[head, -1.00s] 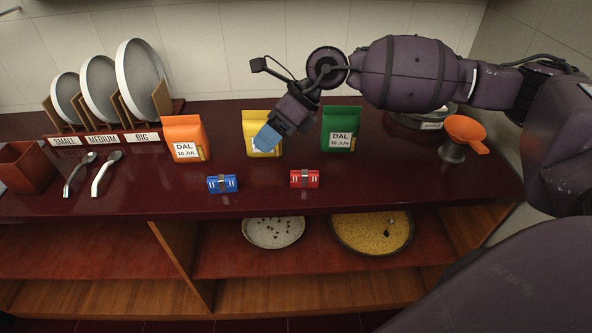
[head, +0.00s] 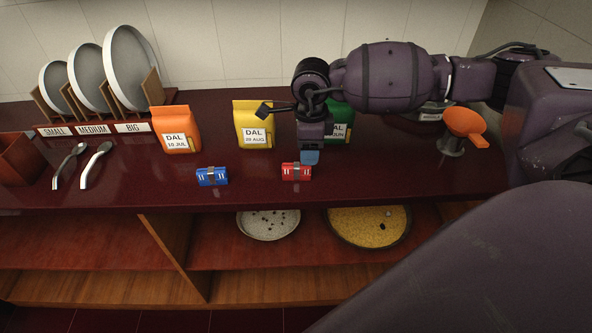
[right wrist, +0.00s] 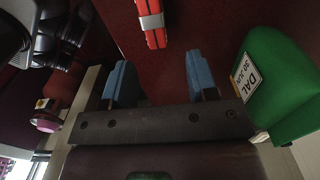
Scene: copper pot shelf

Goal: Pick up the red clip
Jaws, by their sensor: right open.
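The red clip (head: 296,172) lies on the dark red counter near its front edge, to the right of a blue clip (head: 212,176). My right gripper (head: 310,158) is just behind the red clip, pointing down, apart from it. In the right wrist view the two blue fingertips (right wrist: 158,80) are spread with nothing between them. The red clip (right wrist: 152,22) shows beyond them at the top of that view, with its grey middle part. My left gripper is not in view.
A green DAL bag (head: 341,124) stands close behind my right gripper, partly hidden by it. Yellow (head: 253,118) and orange (head: 175,130) DAL bags stand to the left. Pans (head: 369,240) sit on the shelf below.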

